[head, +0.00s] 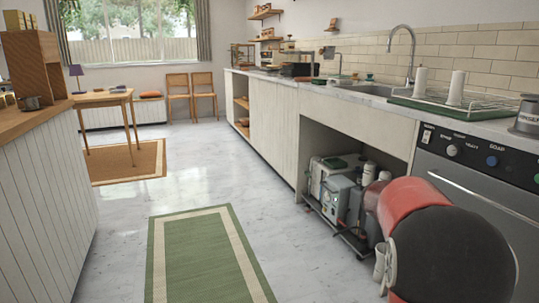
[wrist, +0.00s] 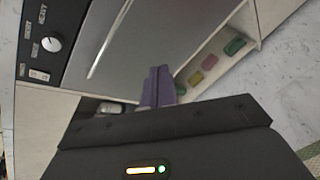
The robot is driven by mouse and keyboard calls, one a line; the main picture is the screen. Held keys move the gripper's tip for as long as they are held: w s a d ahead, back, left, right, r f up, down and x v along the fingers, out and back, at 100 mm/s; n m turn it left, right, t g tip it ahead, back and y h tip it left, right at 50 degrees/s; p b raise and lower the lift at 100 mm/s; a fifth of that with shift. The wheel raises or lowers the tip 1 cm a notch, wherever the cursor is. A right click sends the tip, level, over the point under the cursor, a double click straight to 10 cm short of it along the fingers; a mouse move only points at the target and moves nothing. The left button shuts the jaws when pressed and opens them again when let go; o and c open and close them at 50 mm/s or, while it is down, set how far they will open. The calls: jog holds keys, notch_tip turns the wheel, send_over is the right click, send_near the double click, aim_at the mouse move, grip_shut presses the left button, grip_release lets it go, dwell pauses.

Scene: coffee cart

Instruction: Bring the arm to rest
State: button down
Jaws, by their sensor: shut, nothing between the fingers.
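My gripper (wrist: 157,86) shows in the wrist view, its two grey-purple fingers together and empty. Past the fingertips are the front of the steel dishwasher (wrist: 140,45) and an open shelf with small coloured blocks. Nothing touches the fingers that I can see. In the head view a large red and black part of my arm fills the lower right, in front of the dishwasher (head: 480,190). I cannot make out the fingers in the head view.
The counter (head: 350,96) runs along the right, with a sink, a tap and a dish rack (head: 470,108). Machines (head: 335,190) stand in the open bay below. A green rug (head: 205,260) lies on clear floor. A wooden-topped counter (head: 45,118) stands left.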

jog(key=s+a+f+m+t+y, duration=0.1)
jog(key=s+a+m+y, duration=0.5)
jog(key=s+a, duration=0.7)
jog(key=s+a+f+m+t+y+p, duration=0.1)
jog(key=s+a+m+y, duration=0.5)
jog(key=s+a, duration=0.8)
jog(key=shift+s+f+m+y, duration=0.4)
jog(key=shift+s+f+m, duration=0.2)
jog(key=shift+f+m, duration=0.25)
jog(key=shift+d+r, duration=0.1)
jog(key=shift+r, duration=0.05)
